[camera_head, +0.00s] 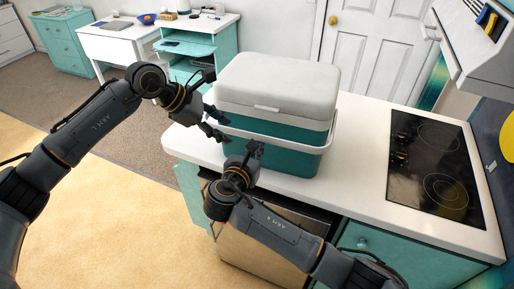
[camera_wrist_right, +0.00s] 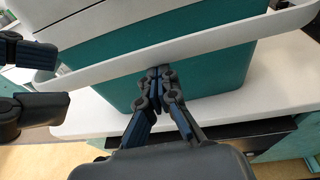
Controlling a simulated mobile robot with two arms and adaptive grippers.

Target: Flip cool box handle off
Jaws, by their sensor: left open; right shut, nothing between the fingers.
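The cool box (camera_head: 278,115) stands on the white counter, with a teal body and a closed pale lid (camera_head: 280,82). Its white handle (camera_head: 300,143) runs across the front, below the lid; it also crosses the right wrist view (camera_wrist_right: 215,45) at a slant. My right gripper (camera_head: 254,148) is shut and empty in front of the box. In the right wrist view its fingertips (camera_wrist_right: 157,73) overlap the handle's lower edge; I cannot tell whether they touch. My left gripper (camera_head: 218,124) is open and empty by the box's left front corner, near the handle's left end.
A black cooktop (camera_head: 436,165) is set into the counter (camera_head: 360,140) right of the box. Drawers and a cabinet front (camera_head: 400,255) lie below the counter edge. A white door (camera_head: 375,45) and a desk (camera_head: 115,42) stand at the back. Counter right of the box is clear.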

